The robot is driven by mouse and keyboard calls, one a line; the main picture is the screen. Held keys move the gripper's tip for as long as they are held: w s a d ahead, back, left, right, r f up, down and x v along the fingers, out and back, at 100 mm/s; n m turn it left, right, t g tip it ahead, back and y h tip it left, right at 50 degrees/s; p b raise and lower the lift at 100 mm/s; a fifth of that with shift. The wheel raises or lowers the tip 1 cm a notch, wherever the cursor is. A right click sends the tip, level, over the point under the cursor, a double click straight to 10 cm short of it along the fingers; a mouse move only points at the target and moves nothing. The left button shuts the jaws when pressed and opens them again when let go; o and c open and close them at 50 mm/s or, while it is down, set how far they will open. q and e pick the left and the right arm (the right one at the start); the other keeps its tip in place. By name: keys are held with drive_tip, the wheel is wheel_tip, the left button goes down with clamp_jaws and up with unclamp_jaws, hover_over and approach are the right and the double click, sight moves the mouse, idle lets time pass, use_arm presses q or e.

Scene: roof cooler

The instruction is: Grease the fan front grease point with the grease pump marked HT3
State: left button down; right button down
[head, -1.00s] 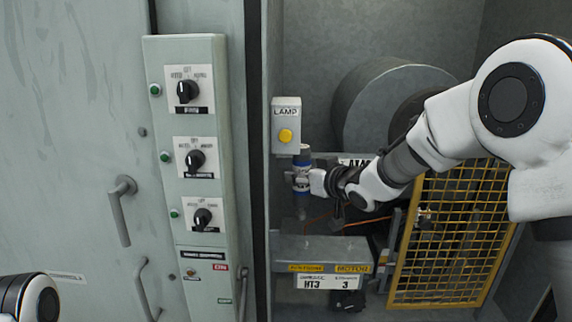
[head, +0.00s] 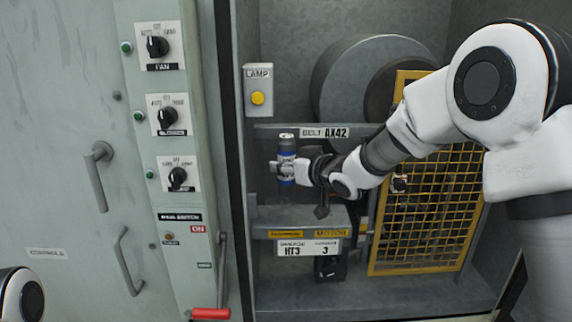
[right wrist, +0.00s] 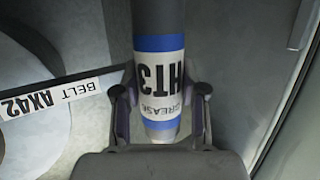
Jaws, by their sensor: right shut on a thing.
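The grease pump (head: 286,158) is a dark cylinder with blue bands and a white label. In the right wrist view its label reads HT3 on the pump (right wrist: 158,84), upside down. My right gripper (head: 287,172) is shut around it, one finger on each side, and holds it upright in front of the cabinet interior. The right gripper also shows in the right wrist view (right wrist: 160,108). The big grey fan drum (head: 345,78) is behind, partly covered by my right arm. I cannot make out the fan front grease point. My left gripper is out of view.
A BELT AX42 rail (head: 280,131), a LAMP box (head: 258,90) and a yellow mesh guard (head: 425,205) surround the arm. A switch panel (head: 165,95) is at left.

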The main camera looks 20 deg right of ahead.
drive_tip(key=shift+w+a+f, duration=0.1)
drive_tip(key=shift+w+f, duration=0.15)
drive_tip(key=shift+w, duration=0.35)
drive_tip(key=shift+s+r, duration=0.15)
drive_tip(key=shift+s, duration=0.5)
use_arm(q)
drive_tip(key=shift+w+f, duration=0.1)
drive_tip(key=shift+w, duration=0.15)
use_arm(e)
drive_tip(key=shift+w, duration=0.2)
drive_tip(key=shift+s, duration=0.1)
drive_tip(key=shift+f, duration=0.2)
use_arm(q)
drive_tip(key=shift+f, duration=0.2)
use_arm(e)
drive_tip(key=shift+f, duration=0.3)
